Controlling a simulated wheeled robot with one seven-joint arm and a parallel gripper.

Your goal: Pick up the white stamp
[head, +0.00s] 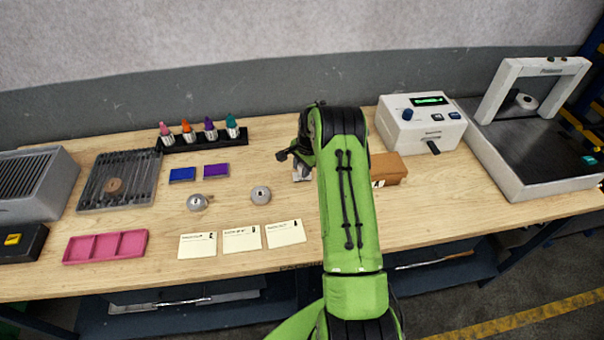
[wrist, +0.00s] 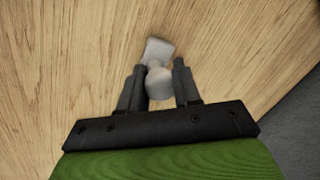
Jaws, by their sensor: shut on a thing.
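The white stamp (wrist: 158,82) is between the two fingers of my gripper (wrist: 159,75) in the wrist view, and the fingers are shut on it. It has a rounded knob and a paler block end beyond the fingertips. Bare wood shows around it; I cannot tell whether it touches the table. In the head view my green arm reaches over the table, and the gripper (head: 290,158) is partly hidden at its far end. A small light part of the stamp (head: 302,175) shows just below the gripper.
Two grey round pieces (head: 197,202) (head: 261,195), paper cards (head: 242,239) and blue and purple pads (head: 182,174) (head: 216,170) lie left of my arm. A brown box (head: 388,168) stands close on its right, before a white device (head: 421,124). Coloured markers (head: 210,129) stand behind.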

